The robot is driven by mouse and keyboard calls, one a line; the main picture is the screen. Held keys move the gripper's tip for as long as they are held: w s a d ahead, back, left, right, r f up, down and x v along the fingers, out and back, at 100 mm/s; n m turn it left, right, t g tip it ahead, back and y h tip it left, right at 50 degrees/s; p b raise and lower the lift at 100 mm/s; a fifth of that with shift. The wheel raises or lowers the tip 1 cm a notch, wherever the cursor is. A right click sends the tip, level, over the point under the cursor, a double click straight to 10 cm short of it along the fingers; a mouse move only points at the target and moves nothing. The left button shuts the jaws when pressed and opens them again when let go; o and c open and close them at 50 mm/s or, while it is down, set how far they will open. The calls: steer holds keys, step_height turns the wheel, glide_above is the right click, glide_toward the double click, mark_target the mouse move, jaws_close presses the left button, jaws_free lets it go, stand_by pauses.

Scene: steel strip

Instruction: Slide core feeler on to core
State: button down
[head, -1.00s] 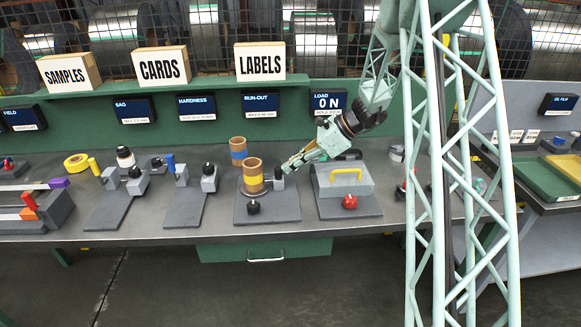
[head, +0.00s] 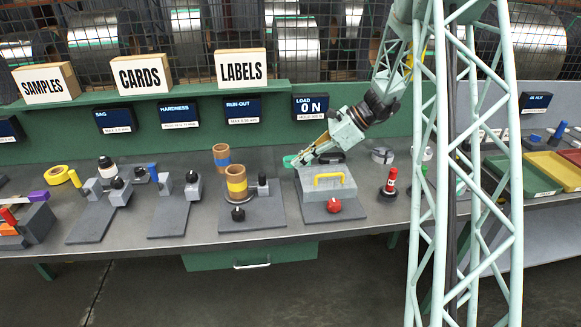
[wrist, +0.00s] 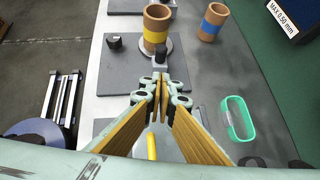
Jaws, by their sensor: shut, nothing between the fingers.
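The core (head: 236,184), a brown tube with a yellow band, stands upright on the round seat of the run-out fixture; it also shows in the wrist view (wrist: 157,28). The core feeler (head: 263,188), a small grey block with a black top, stands just right of the core; I cannot tell if they touch. In the wrist view the feeler (wrist: 161,57) shows just beyond my fingertips. My gripper (head: 304,157) is shut and empty, to the right of the feeler and apart from it, above the back-left of the load fixture. Its fingertips (wrist: 160,88) are together.
A brown core with a blue band (head: 222,157) stands behind. A black knob (head: 238,214) sits at the fixture's front. The load block (head: 327,184) has a yellow handle and a red knob (head: 334,205). A green ring (wrist: 238,118) lies toward the back wall.

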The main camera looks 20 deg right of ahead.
steer(key=shift+v, duration=1.35)
steer(key=s+a+r+n+g+h, duration=0.3)
steer(key=s+a+r+n, duration=0.8)
steer(key=s+a+r, duration=0.8)
steer(key=s+r+n+t+h, duration=0.1)
steer(key=s+n, duration=0.5)
steer(key=s, duration=0.8)
steer(key=s+a+r+n+t+h, duration=0.1)
steer(key=s+r+n+h, duration=0.2)
steer(key=s, duration=1.2)
steer(key=shift+s+a+r+n+h, duration=0.25)
steer(key=shift+n+h, duration=0.35)
steer(key=shift+n, duration=1.2)
steer(key=c, duration=3.4)
jaws_free()
steer(key=shift+w+d, duration=0.1)
steer(key=shift+c, duration=0.2)
